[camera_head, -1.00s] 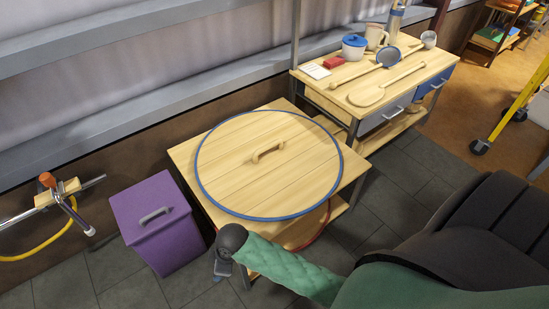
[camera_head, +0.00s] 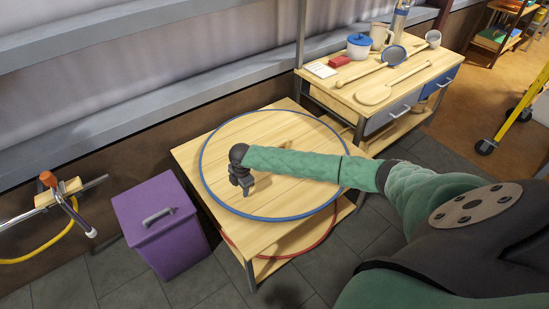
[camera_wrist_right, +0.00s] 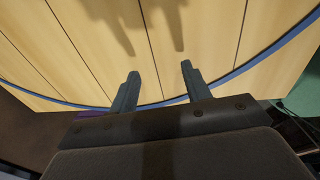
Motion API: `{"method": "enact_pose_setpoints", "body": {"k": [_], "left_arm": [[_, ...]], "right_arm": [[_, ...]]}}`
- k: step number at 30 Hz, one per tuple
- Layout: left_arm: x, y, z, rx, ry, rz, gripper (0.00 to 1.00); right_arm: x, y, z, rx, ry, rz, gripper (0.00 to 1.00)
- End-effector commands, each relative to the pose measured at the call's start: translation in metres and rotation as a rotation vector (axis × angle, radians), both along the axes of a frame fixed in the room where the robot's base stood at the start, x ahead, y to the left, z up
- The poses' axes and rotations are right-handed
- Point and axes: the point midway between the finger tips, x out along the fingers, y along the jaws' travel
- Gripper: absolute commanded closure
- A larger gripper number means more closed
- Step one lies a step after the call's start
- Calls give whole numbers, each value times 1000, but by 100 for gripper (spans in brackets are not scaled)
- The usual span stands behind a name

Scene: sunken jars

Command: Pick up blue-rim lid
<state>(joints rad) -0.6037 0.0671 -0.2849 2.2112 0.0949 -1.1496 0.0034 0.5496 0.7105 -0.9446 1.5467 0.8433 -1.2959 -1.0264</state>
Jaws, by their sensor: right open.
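The blue-rim lid (camera_head: 230,138) is a large round wooden disc with a blue edge, lying flat on a low wooden table. Its wooden handle (camera_head: 285,145) is mostly hidden behind my right arm in the head view. My right gripper (camera_head: 245,190) is open and empty above the lid, left of the handle, pointing down. In the right wrist view my gripper's two fingers (camera_wrist_right: 160,70) are apart over the lid's planks (camera_wrist_right: 80,45), with the blue rim crossing near them and finger shadows on the wood. My left gripper is not in view.
A red-rimmed round thing (camera_head: 325,232) shows low on the table stand. A purple bin (camera_head: 165,240) stands to the left. A workbench (camera_head: 430,75) with a blue-lidded pot (camera_head: 359,47), spoon and ladles is behind right.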

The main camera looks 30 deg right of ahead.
Motion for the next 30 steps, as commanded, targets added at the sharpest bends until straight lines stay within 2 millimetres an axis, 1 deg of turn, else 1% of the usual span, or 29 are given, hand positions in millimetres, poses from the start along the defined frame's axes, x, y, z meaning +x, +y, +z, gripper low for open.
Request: {"method": "enact_pose_setpoints", "body": {"k": [1, 2, 3, 5, 6, 9, 12, 15, 18, 20, 30], "left_arm": [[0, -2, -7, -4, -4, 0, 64], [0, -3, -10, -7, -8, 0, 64], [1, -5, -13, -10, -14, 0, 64], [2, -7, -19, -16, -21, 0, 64], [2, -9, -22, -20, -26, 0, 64], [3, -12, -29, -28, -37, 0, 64], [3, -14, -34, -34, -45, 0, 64], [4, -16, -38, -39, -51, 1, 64], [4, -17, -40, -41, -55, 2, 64], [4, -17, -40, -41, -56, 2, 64], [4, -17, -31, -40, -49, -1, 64]], "right_arm": [[18, -27, 6, -23, -9, 3, 52], [26, -41, 9, -32, -11, 7, 52], [38, -61, 15, -45, -15, 14, 52], [54, -90, 25, -66, -20, 19, 52], [64, -110, 31, -78, -24, 23, 52], [84, -154, 48, -100, -33, 26, 52], [97, -189, 63, -118, -41, 25, 52], [106, -214, 74, -129, -47, 24, 52], [111, -226, 80, -134, -50, 24, 52], [112, -230, 79, -136, -50, 24, 52], [116, -233, 52, -136, -51, 25, 52]]}}
